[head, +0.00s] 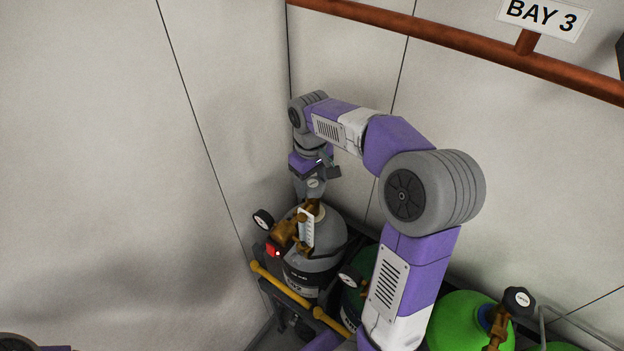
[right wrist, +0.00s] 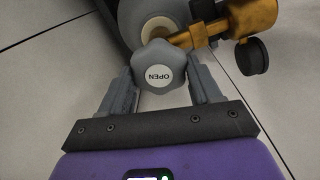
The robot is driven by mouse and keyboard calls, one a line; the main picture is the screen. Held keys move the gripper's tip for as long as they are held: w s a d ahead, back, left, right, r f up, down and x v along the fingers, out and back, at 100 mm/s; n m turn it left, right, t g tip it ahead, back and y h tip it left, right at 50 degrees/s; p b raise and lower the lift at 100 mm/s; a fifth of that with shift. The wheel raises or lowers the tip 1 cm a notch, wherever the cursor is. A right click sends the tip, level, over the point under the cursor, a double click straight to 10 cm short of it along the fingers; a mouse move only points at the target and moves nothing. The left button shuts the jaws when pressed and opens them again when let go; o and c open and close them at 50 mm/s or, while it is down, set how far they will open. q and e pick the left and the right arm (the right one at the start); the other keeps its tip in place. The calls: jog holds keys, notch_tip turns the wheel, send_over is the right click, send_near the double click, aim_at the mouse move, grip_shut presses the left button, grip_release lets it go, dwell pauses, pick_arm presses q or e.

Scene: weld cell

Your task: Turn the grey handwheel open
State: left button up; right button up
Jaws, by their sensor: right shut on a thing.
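My left gripper is not in view.
A gauge (head: 263,219) and a red part (head: 272,250) stick out left of the valve. A yellow bar (head: 283,286) runs in front of the cylinder. Green cylinders (head: 462,315) stand to the right. Walls close in behind and left. A brown pipe (head: 440,36) crosses the back wall.

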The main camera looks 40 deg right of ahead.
aim_at(312, 184)
jog(key=n, duration=0.4)
jog(key=shift+a+r+n, duration=0.1)
jog(key=shift+n, duration=0.2)
jog(key=n, duration=0.5)
jog(key=shift+n, duration=0.3)
jog(key=o, duration=1)
jog(key=shift+s, duration=0.1)
jog(key=shift+o, duration=0.2)
notch_tip(312, 184, up, 8)
jog(key=shift+a+f, duration=0.1)
jog(key=shift+f, duration=0.1)
jog(key=shift+f, duration=0.1)
